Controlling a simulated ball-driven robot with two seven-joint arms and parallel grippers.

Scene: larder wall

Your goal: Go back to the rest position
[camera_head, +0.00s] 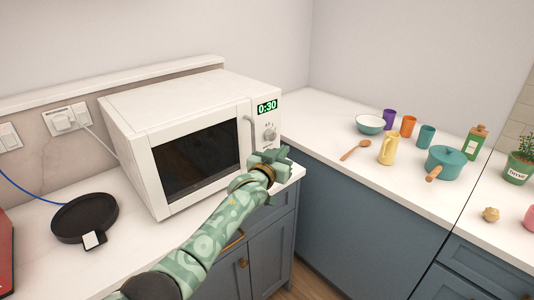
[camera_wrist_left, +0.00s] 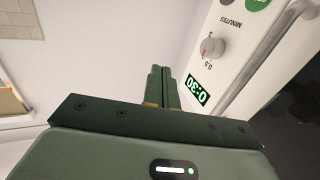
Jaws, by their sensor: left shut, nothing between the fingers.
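My left gripper (camera_head: 284,153) is in front of the right side of the white microwave (camera_head: 180,92), near its door handle and dial. In the left wrist view the fingers of my left gripper (camera_wrist_left: 165,88) are together with nothing between them. The display (camera_wrist_left: 198,90) and the dial (camera_wrist_left: 211,47) also show in the left wrist view, to the right of the fingers. A gap between the fingers and the microwave front cannot be judged exactly. My right gripper is not in view.
A black round pad (camera_head: 70,222) lies left of the microwave. On the right counter stand a bowl (camera_head: 370,124), a yellow jug (camera_head: 389,148), several cups, a wooden spoon (camera_head: 355,150), a teal pot (camera_head: 444,161) and a bottle (camera_head: 476,142). Blue cabinets (camera_head: 350,215) are below.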

